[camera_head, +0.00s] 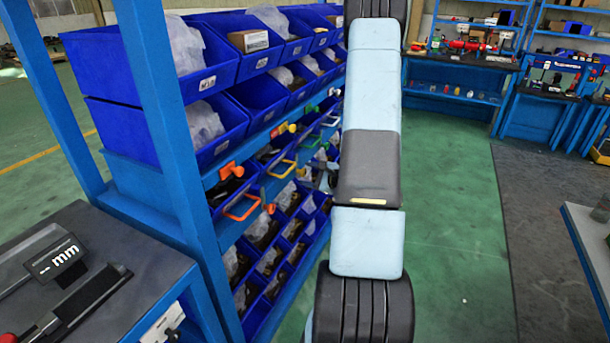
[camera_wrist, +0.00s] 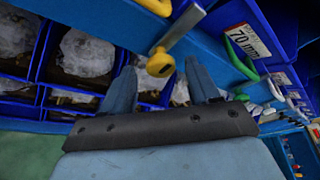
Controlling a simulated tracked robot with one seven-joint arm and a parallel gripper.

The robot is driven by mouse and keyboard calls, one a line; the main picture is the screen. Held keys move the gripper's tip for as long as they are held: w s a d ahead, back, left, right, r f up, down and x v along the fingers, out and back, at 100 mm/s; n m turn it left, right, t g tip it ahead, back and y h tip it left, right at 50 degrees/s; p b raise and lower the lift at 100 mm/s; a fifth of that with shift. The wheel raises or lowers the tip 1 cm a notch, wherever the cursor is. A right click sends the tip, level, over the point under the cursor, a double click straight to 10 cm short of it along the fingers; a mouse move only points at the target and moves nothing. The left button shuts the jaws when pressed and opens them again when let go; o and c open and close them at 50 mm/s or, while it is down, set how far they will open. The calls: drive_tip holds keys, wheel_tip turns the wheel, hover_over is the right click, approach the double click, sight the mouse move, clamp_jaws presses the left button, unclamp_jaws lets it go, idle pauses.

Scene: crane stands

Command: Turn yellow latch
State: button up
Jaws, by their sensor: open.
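The yellow latch (camera_wrist: 161,64) shows in the wrist view as a round yellow knob on the blue rack's edge. My gripper (camera_wrist: 159,72) is open, with one finger on each side of the knob in the picture. No contact between the fingers and the knob can be made out.
Orange (camera_head: 242,207) and yellow (camera_head: 282,168) handles line the blue rack. Blue bins (camera_head: 210,60) with bagged parts fill it. In the wrist view a green handle (camera_wrist: 240,62) and a 70 mm label lie right of the fingers. Green floor (camera_head: 450,200) right of my arm is clear.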

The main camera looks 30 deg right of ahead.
drive_tip(key=v, duration=1.1)
drive_tip(key=shift+s, duration=0.2)
drive_tip(key=shift+f, duration=0.15)
